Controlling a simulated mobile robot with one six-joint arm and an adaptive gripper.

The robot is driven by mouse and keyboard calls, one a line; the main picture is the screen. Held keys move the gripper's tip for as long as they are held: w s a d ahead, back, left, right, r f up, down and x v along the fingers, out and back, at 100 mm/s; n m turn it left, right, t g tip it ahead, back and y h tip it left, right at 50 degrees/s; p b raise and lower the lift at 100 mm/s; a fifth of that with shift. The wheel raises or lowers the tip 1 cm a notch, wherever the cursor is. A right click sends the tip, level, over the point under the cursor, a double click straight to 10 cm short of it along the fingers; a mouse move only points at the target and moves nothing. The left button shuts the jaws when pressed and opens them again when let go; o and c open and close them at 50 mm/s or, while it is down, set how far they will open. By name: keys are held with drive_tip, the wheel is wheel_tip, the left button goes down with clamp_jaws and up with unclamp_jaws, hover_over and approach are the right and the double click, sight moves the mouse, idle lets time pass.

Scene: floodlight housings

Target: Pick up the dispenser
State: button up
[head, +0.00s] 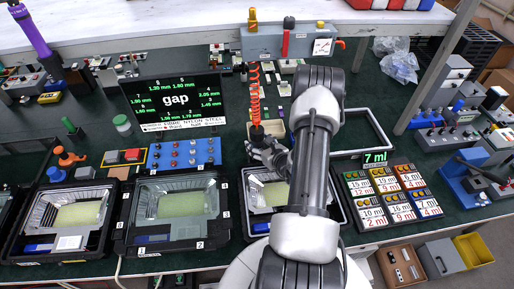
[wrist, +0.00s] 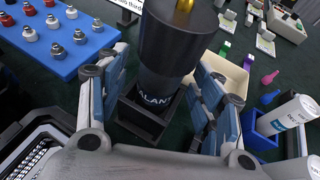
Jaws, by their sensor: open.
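The dispenser (wrist: 178,50) is a dark upright cylinder with a brass-coloured top and white lettering, partly readable as "ALANT". It stands in a dark square holder (wrist: 140,120). My gripper (wrist: 158,92) is open, with one blue-grey finger on each side of the dispenser's lower part. I cannot tell whether either finger touches it.
A blue tray of knobs (wrist: 62,38) lies left of my gripper. A cream bin (wrist: 232,80) and a blue holder with a white can (wrist: 285,118) stand to the right. Floodlight housings (head: 177,210) line the bench front. A gap display (head: 174,100) stands behind.

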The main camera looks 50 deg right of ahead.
drive_tip(key=x, duration=0.2)
drive_tip(key=shift+w+d+f, duration=0.1)
drive_tip(key=shift+w, duration=0.2)
drive_tip(key=shift+c, duration=0.5)
drive_tip(key=c, duration=1.2)
drive_tip(key=shift+c, duration=0.2)
wheel_tip(320, 180, up, 20)
drive_tip(key=p, duration=0.4)
